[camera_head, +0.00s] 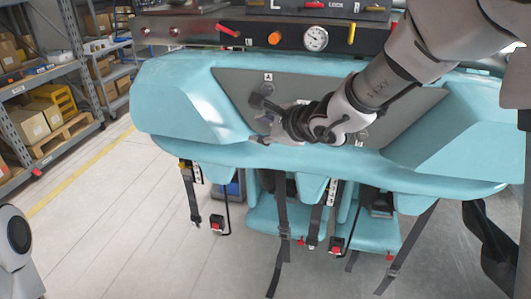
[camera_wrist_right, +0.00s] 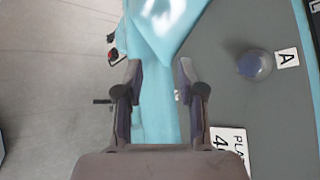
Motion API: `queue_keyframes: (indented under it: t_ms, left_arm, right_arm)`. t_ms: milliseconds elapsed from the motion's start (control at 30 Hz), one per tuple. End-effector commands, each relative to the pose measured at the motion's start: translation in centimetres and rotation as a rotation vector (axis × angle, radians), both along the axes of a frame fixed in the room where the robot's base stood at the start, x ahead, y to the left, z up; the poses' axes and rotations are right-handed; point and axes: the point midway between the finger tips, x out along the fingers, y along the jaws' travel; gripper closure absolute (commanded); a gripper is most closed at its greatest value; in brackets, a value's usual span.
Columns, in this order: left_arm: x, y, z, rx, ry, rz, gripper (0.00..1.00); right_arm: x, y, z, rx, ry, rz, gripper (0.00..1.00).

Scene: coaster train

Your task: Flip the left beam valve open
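A dark beam (camera_head: 290,40) runs along the top of the head view. On its left part is a red lever (camera_head: 228,31), tilted down to the right; on its right part is an upright yellow lever (camera_head: 352,33). My right gripper (camera_head: 258,122) is over the teal seat panel, below the beam and apart from both levers. In the right wrist view its fingers (camera_wrist_right: 158,82) are spread with nothing between them. My left gripper is out of view.
An orange button (camera_head: 274,38) and a gauge (camera_head: 316,38) sit between the levers. The teal coaster car (camera_head: 170,110) fills the middle, with straps hanging below. A round knob (camera_wrist_right: 255,65) is beside label A (camera_wrist_right: 287,58). Shelves (camera_head: 45,75) stand left; the floor between is clear.

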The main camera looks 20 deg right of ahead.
Motion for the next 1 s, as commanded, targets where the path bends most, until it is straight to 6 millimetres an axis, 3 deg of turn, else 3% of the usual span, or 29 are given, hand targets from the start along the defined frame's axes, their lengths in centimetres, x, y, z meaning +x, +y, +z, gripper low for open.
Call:
queue_keyframes:
  t_ms: [100,300,800,1000]
  left_arm:
    - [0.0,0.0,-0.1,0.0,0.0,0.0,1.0]
    - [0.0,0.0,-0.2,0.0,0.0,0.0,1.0]
    - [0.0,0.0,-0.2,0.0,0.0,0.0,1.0]
    - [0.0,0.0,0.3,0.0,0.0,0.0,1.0]
  right_arm:
    - [-0.7,0.1,-2.6,-0.044,0.057,0.03,0.61]
    - [-1.4,0.1,-4.8,-0.087,0.108,0.06,0.61]
    - [-1.6,0.1,-5.0,-0.092,0.118,0.064,0.61]
    - [-3.6,-0.8,-5.9,-0.173,0.273,0.01,0.61]
